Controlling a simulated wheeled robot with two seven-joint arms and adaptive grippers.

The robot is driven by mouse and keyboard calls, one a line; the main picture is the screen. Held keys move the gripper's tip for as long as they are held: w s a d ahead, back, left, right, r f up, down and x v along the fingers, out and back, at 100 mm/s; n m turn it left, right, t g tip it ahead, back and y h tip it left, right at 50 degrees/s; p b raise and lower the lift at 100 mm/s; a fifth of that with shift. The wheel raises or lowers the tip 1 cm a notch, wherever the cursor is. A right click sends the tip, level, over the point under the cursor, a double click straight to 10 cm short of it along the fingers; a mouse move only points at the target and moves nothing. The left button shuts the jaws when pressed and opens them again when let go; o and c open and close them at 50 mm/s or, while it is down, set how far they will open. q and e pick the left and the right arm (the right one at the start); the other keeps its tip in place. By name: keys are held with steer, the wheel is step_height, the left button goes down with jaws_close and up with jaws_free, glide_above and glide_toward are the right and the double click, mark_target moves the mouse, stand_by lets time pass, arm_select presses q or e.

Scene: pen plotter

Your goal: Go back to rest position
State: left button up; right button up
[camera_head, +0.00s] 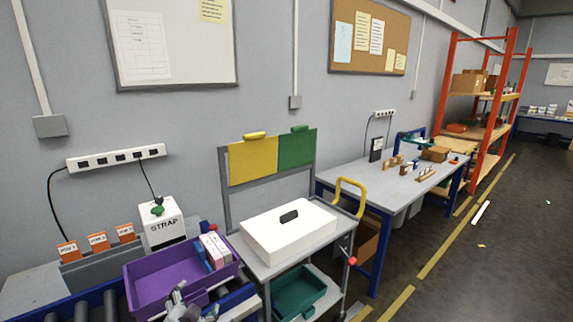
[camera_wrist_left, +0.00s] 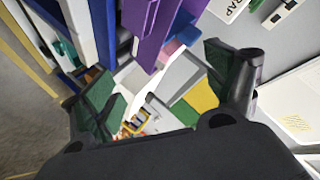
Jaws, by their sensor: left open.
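My left gripper (camera_head: 183,302) shows at the bottom of the head view, at the front edge of the purple crate (camera_head: 150,282). In the left wrist view, the two dark fingers with green pads of my left gripper (camera_wrist_left: 165,92) stand wide apart with nothing held between them. The purple crate's wall also shows at the top of the left wrist view (camera_wrist_left: 150,28). Whether the gripper touches the crate cannot be told. My right gripper is not in view.
A blue-framed roller conveyor carries the crate, which holds pink-and-white and blue boxes (camera_head: 215,250). A white STRAP box (camera_head: 162,226) stands behind. To the right is a trolley with a white box (camera_head: 288,232) and a teal bin (camera_head: 298,292).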

arm_select(q)
steer(key=s+d+f+n+g+h, duration=0.1)
steer(key=s+f+n+g, duration=0.1)
steer(key=s+f+g, duration=0.6)
steer(key=s+d+f+n+g+h, duration=0.1)
steer(key=s+f+n+g, duration=0.3)
steer(key=s, duration=0.8)
step_height(320, 180, down, 34)
steer(key=s+m, duration=0.1)
steer(key=s, duration=0.2)
steer(key=s+a+f, duration=0.2)
steer(key=s+f, duration=0.7)
steer(key=s, duration=0.2)
steer(key=s+a+f, duration=0.3)
steer(key=s+f, duration=0.7)
steer(key=shift+s+f+m+y, duration=0.25)
steer(key=shift+s+m+y, duration=0.05)
steer(key=shift+s, duration=0.05)
stand_by(0.9)
